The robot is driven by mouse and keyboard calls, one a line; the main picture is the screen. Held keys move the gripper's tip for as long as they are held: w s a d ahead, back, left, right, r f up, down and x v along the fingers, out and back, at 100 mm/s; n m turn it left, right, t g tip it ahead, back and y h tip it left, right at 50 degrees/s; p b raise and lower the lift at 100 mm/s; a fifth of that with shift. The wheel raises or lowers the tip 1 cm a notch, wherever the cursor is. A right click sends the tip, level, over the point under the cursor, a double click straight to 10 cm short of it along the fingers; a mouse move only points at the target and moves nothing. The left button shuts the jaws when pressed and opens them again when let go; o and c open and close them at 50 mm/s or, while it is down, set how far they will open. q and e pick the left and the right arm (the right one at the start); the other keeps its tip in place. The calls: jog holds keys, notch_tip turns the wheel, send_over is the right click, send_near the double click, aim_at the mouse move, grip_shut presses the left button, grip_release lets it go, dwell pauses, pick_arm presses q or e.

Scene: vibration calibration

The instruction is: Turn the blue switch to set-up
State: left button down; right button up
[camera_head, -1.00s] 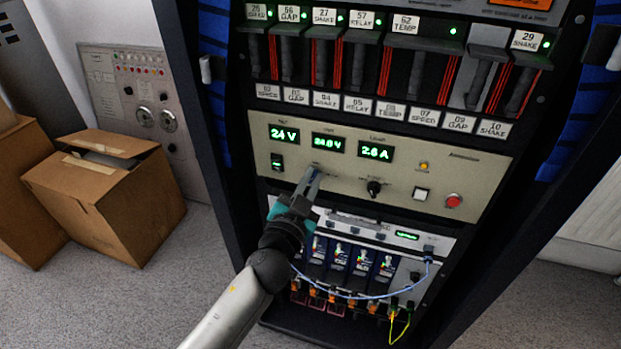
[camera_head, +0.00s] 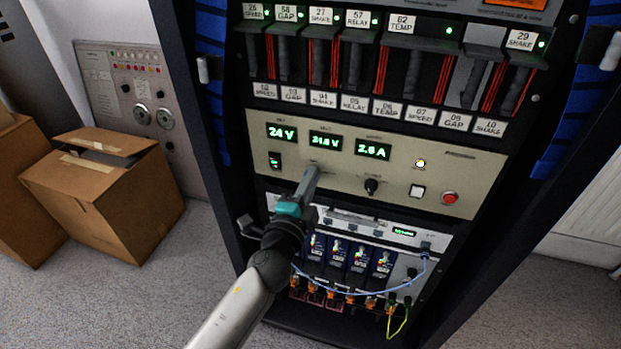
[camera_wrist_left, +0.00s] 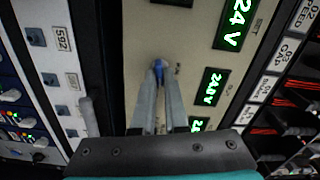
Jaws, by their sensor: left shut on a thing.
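The blue switch (camera_wrist_left: 159,66) is a small blue knob on the beige panel (camera_head: 480,178). In the wrist view it sits between the tips of my left gripper (camera_wrist_left: 159,74), whose long grey fingers are shut on it. In the head view my left gripper (camera_head: 313,170) reaches up to the panel below the middle green display (camera_head: 326,141), and its fingers hide the switch. The marks around the switch are too small or covered to read, so its setting cannot be told. My right gripper is not in view.
A black knob (camera_head: 371,186), a white button (camera_head: 417,191), a red button (camera_head: 450,198) and a lit amber lamp (camera_head: 420,163) are to the right. Black levers (camera_head: 410,72) are above. Blue modules with cables (camera_head: 358,258) are below. A cardboard box (camera_head: 110,195) stands left.

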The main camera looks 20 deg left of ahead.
pick_arm(q)
jog(key=shift+m, duration=1.1)
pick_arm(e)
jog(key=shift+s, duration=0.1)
pick_arm(q)
jog(key=shift+f, duration=0.1)
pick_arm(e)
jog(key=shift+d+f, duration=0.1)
pick_arm(q)
jog(key=c, duration=0.9)
grip_release()
jog(key=shift+c, duration=0.2)
jog(key=shift+s, duration=0.15)
jog(key=s+b, duration=0.2)
jog(key=s, duration=1.3)
jog(key=shift+a, duration=0.25)
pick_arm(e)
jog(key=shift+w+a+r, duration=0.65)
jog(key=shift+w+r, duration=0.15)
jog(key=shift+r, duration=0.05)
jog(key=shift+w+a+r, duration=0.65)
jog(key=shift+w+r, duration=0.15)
